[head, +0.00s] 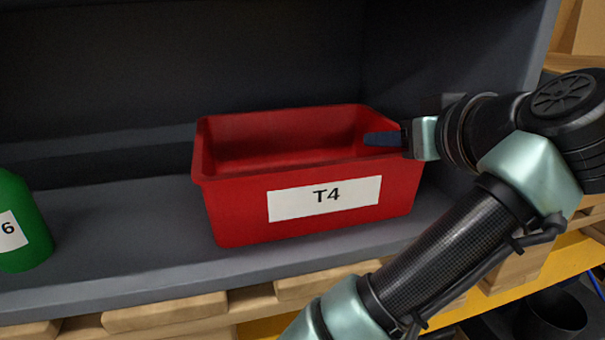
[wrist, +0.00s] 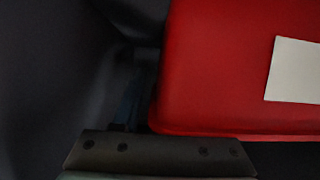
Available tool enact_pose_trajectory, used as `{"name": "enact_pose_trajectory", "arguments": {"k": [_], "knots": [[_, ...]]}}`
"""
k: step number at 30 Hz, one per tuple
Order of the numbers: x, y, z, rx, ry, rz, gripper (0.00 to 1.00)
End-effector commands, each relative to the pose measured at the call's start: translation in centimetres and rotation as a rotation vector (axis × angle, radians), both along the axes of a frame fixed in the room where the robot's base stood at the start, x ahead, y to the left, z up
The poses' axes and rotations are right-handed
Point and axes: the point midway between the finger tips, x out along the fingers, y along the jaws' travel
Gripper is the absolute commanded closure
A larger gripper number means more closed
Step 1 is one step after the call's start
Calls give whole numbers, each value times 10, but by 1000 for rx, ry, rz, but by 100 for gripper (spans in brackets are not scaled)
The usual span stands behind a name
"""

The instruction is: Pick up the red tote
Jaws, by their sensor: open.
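The red tote (head: 235,215) sits upright on a grey shelf, with a white label reading T4 on its front. It looks empty, though its floor is only partly visible. My gripper (head: 384,139) is at the tote's right end, level with the rim. One dark blue finger shows against the inside of the right end; the other finger is hidden in the head view. In the wrist view the tote (wrist: 220,70) fills the right side, close to the gripper's dark bar. The jaws are open; I cannot tell whether a finger touches the tote.
A green container (head: 22,225) marked 6 stands on the shelf (head: 125,235) at the left, with a gap between it and the tote. The shelf's right side wall (head: 450,60) is close behind my gripper. Wooden boards run below the shelf.

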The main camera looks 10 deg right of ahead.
Motion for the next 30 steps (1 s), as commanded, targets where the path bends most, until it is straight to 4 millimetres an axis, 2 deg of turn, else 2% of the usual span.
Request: {"name": "enact_pose_trajectory", "arguments": {"k": [6,13,30], "knots": [[1,0,-1,-1,0,-1,58],[1,0,-1,-1,0,-1,100],[0,0,-1,-2,0,0,100]]}}
